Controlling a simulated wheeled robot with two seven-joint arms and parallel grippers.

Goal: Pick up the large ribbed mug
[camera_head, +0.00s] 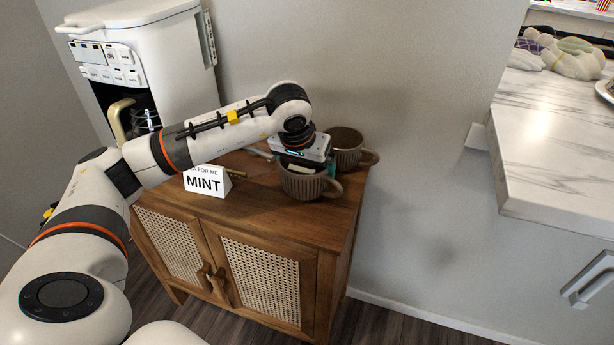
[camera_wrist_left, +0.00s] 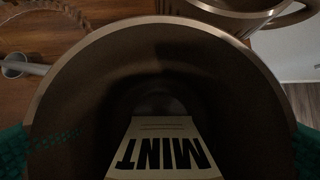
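A brown ribbed mug (camera_head: 303,186) stands near the front right of the cabinet top, its handle to the right. A second ribbed mug (camera_head: 347,157) stands behind it and looks slightly smaller. My left gripper (camera_head: 305,168) points down over the front mug. In the left wrist view the front mug's open mouth (camera_wrist_left: 235,75) fills the picture, with green finger pads at both sides, outside its wall. Whether the pads press on it cannot be told. A pale packet marked MINT (camera_wrist_left: 160,150) is inside this mug. My right gripper is not in view.
A white MINT sign (camera_head: 205,182) stands left of the front mug on the wooden cabinet (camera_head: 265,205). A white coffee machine (camera_head: 165,60) is at the back left. A marble counter (camera_head: 550,140) is at the right. The second mug sits close behind my gripper.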

